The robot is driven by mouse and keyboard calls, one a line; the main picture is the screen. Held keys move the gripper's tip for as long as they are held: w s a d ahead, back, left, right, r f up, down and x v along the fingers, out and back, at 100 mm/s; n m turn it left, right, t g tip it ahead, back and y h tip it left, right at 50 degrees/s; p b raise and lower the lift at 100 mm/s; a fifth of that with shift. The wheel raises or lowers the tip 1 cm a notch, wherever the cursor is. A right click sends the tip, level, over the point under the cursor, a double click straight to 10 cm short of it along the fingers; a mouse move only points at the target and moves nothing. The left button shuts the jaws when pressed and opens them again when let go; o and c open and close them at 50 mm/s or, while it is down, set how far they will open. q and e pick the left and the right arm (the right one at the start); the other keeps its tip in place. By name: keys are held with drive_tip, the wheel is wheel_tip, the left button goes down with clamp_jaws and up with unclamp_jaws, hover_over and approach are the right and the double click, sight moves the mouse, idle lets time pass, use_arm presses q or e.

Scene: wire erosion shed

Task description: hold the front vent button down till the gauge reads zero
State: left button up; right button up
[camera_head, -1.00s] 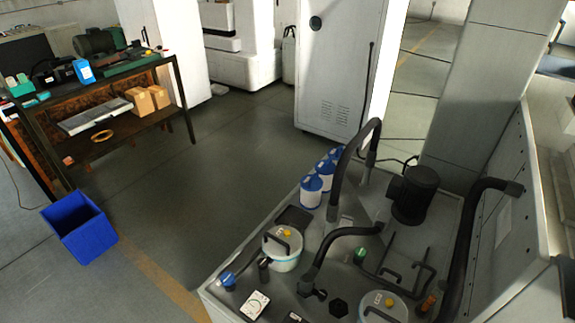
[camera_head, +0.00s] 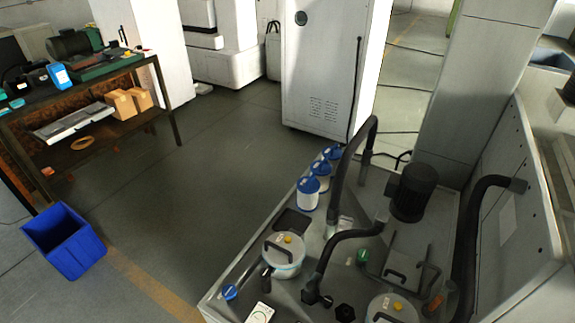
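Two round white-and-blue canisters with black lid handles stand in the grey machine top (camera_head: 232,308). The left canister (camera_head: 284,268) has a yellow button (camera_head: 288,239) on its lid. The right canister (camera_head: 378,301), cut by the bottom edge, also has a yellow button (camera_head: 398,306). I cannot tell from this view which is the front one. A white-faced gauge (camera_head: 260,313) is at the bottom edge, partly cut off; its reading is too small to tell. Neither of my grippers is in view, and nothing touches the buttons.
Black hoses (camera_head: 346,240) arch over the machine top beside a black motor (camera_head: 413,192). Several blue-and-white cartridges (camera_head: 308,196) line its back left edge. A blue bin (camera_head: 62,242) stands on the floor at left, near a workbench (camera_head: 92,92). The floor between is clear.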

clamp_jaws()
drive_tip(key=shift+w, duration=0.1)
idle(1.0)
